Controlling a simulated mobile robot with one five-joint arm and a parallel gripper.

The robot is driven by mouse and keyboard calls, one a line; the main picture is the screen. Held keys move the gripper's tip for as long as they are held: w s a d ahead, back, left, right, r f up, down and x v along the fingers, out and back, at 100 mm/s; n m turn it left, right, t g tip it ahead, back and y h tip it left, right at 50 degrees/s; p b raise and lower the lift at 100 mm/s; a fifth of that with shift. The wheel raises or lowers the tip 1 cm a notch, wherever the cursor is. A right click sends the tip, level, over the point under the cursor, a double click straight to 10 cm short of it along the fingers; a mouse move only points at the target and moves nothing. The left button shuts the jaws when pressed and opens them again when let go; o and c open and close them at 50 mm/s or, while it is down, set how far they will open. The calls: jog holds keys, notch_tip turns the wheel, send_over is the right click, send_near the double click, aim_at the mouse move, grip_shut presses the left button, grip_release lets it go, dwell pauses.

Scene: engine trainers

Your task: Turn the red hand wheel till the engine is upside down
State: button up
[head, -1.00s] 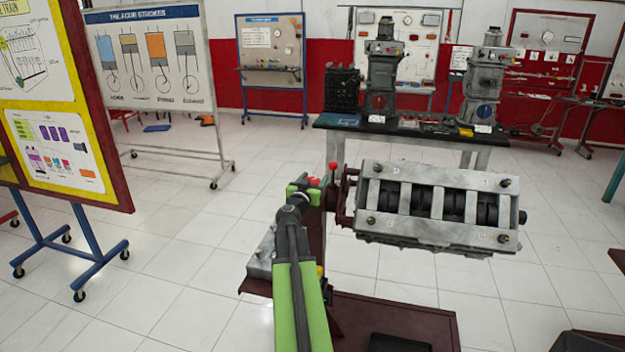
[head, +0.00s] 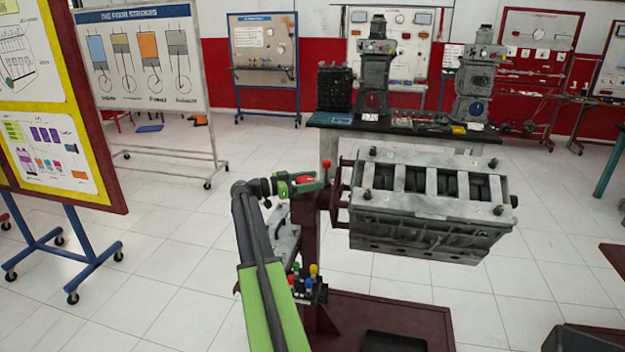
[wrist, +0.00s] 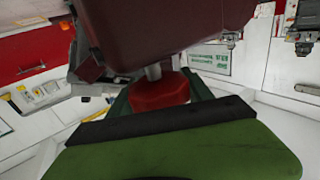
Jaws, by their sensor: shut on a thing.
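The grey engine block (head: 425,229) is mounted on a dark red stand (head: 309,224) in the head view. Its open face with crossbars and dark round parts faces mostly up, leaning slightly towards me, and its long side faces me. My green gripper (head: 298,183) is at the left end of the stand's head, shut on a red part of the hand wheel (head: 305,178). In the wrist view the red grip (wrist: 160,93) sits at the fingers, with a metal pin joining it to a dark red body. The rest of the wheel is mostly hidden.
Coloured knobs (head: 305,277) stand on a holder low on the post. The stand's base (head: 385,315) spreads below the engine. A workbench (head: 400,136) with engine parts is behind. Poster boards (head: 150,62) stand at left. Open tiled floor lies between.

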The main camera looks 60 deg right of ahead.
jog(key=m+g+y, duration=0.1)
jog(key=y, duration=0.1)
jog(key=m+g+y, duration=0.1)
jog(key=m+g, duration=0.1)
jog(key=m+g+y, duration=0.1)
jog(key=y, duration=0.1)
jog(key=shift+a+r+m+y, duration=0.15)
jog(key=shift+a+m+y, duration=0.15)
jog(key=shift+s+a+g+y, duration=0.1)
jog(key=shift+g+y, duration=0.2)
jog(key=shift+g, duration=0.1)
jog(key=o, duration=1.3)
jog(key=shift+o, duration=0.4)
jog(key=shift+s, duration=0.1)
